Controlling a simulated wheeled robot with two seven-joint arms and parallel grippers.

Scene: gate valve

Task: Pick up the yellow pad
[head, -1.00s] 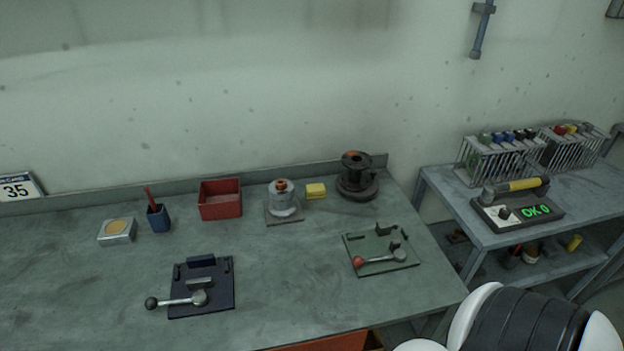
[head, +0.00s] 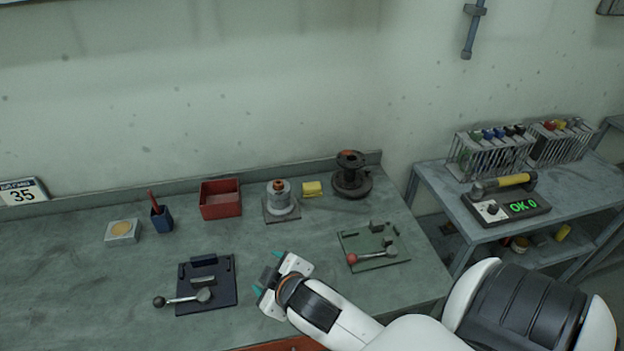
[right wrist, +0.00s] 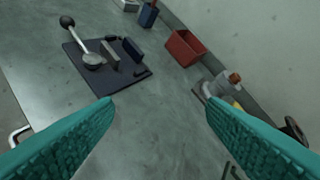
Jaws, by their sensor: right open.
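The yellow pad (head: 312,189) lies at the back of the bench, between the grey valve unit (head: 281,200) and the dark spool (head: 351,176). In the right wrist view only a bit of the yellow pad (right wrist: 237,104) shows, behind the valve unit (right wrist: 218,86). My right gripper (head: 267,272) is open and empty above the front middle of the bench, nearer the front than the pad and to its left. Its teal fingers are spread wide in the right wrist view (right wrist: 160,108). My left gripper is not in view.
A red bin (head: 220,200), a blue pen cup (head: 161,219) and a small box (head: 123,231) stand along the back. A dark clamp plate (head: 207,290) is left of my gripper, a green one (head: 373,247) to the right. Bare bench lies between my gripper and the valve unit.

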